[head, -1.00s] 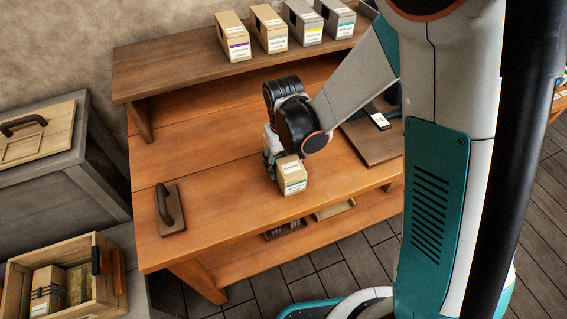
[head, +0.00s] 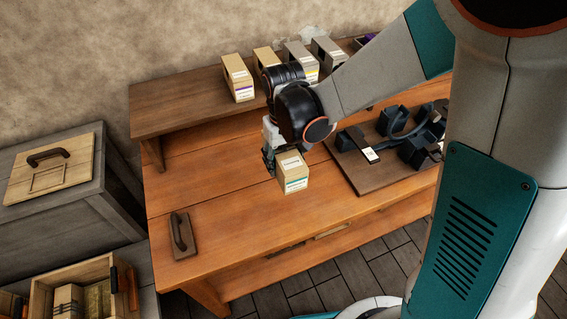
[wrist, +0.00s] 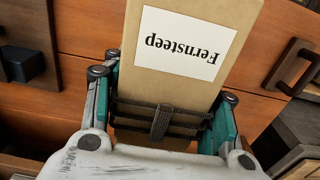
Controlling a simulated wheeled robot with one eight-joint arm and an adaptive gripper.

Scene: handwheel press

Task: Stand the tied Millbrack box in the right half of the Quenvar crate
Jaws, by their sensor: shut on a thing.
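My gripper (head: 272,150) is shut on a tan cardboard box (head: 292,174) and holds it over the bench. The box's white top label reads "Fernsteep", upside down in the wrist view (wrist: 187,40). Its front label has a teal stripe and small text I cannot read. Dark bands cross the box between the fingers (wrist: 165,120); I cannot tell whether they are a tie. A light wooden crate (head: 78,271) is at the lower left, cut off by the frame. Inside stand a box with dark bands (head: 67,297) and an olive-brown item (head: 97,298). No crate name is readable.
Several labelled boxes, including a purple-striped one (head: 238,78), stand on the raised shelf (head: 180,108). A dark board (head: 360,174) with black fixtures is right of the held box. A handled plate (head: 181,236) lies at the bench's left. A grey chest (head: 70,215) stands behind the crate.

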